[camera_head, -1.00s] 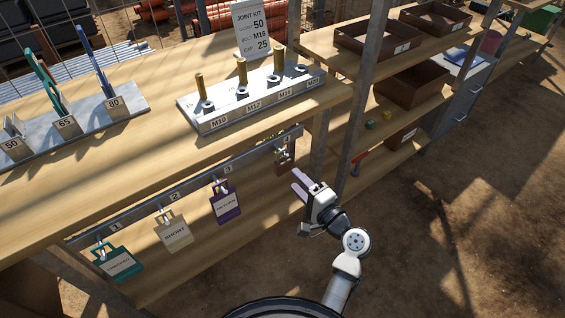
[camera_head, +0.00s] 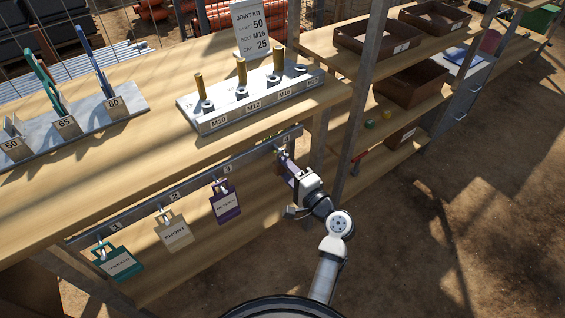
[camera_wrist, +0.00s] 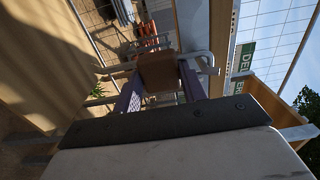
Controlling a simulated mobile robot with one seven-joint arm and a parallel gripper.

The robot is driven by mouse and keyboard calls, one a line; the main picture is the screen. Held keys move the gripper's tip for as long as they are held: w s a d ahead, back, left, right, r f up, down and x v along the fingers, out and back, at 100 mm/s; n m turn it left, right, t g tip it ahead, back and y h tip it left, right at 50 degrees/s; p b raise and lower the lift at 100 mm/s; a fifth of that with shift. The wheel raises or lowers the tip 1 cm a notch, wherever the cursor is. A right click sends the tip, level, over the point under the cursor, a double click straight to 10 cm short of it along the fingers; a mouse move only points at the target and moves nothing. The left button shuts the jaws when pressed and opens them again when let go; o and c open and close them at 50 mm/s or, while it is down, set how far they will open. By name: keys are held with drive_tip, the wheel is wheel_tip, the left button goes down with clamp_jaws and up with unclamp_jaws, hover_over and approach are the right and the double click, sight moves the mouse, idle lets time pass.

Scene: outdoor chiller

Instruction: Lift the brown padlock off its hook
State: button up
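The brown padlock (camera_wrist: 158,72) hangs at the hook marked 4 at the right end of the rail. In the head view it is mostly hidden behind my gripper (camera_head: 286,164). In the wrist view my gripper (camera_wrist: 160,85) has its two purple fingers apart, one on each side of the padlock's brown body. The gaps beside the body look narrow, and I cannot make out firm contact. The pale metal shackle shows beyond the body, close to the rail.
A purple padlock (camera_head: 226,206), a beige one (camera_head: 174,233) and a teal one (camera_head: 121,262) hang to the left on the same rail (camera_head: 195,184). The wooden bench top (camera_head: 150,140) is above it. A metal post (camera_head: 360,110) stands close on the right.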

drive_tip(key=shift+f, duration=0.1)
clamp_jaws()
drive_tip(key=shift+r, duration=0.2)
drive_tip(key=r+p+v, duration=0.1)
drive_tip(key=v, duration=0.5)
drive_tip(key=shift+r, duration=0.15)
idle(0.7)
drive_tip(key=shift+o, duration=1.2)
unclamp_jaws()
clamp_jaws()
